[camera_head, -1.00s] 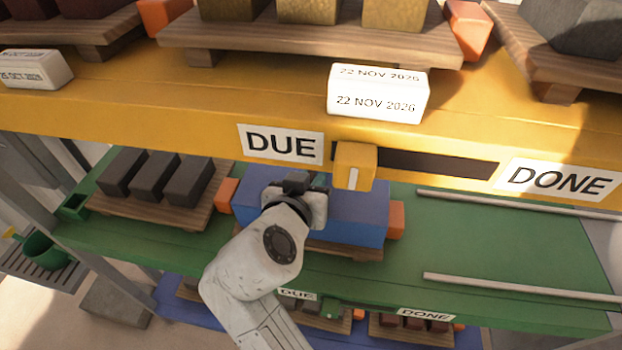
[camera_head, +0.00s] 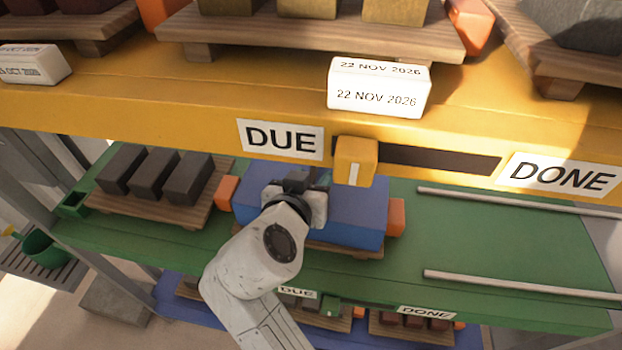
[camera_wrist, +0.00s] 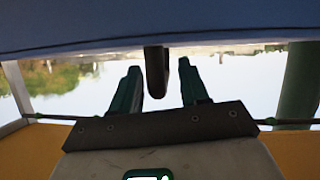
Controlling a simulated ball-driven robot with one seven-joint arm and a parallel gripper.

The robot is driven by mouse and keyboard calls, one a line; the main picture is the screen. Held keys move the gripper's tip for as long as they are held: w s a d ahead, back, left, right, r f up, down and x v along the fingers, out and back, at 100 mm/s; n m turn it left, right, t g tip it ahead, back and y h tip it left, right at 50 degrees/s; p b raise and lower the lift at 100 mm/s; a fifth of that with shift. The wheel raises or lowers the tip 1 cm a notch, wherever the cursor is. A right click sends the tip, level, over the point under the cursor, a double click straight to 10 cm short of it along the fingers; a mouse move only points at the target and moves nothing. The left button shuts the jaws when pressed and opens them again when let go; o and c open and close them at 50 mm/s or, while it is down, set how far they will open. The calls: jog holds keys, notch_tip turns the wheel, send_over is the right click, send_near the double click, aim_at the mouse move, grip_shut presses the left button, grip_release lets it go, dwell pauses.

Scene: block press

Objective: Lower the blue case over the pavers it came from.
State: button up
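The blue case (camera_head: 345,215) sits on a wooden pallet (camera_head: 345,250) on the green shelf, between two orange blocks (camera_head: 227,192) (camera_head: 396,217). Any pavers under it are hidden. My gripper (camera_head: 306,182) is at the top of the case and hides part of it. In the wrist view, the blue case fills the top edge. A dark upright handle (camera_wrist: 157,72) stands between the two fingers of my gripper (camera_wrist: 159,84), with a visible gap on each side. The gripper is open around the handle.
A yellow shelf (camera_head: 90,110) overhangs the green shelf (camera_head: 480,255), with a yellow slider (camera_head: 355,160) on its front. Dark pavers (camera_head: 155,175) stand uncovered on a pallet to the left. Pale rails (camera_head: 520,287) lie on the clear green area to the right.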

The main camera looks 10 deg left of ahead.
jog(key=shift+o, duration=0.4)
jog(key=shift+f, duration=0.1)
jog(key=shift+s, duration=0.1)
jog(key=v, duration=1)
jog(key=shift+s+r, duration=0.25)
jog(key=shift+s, duration=0.05)
jog(key=shift+a, duration=0.1)
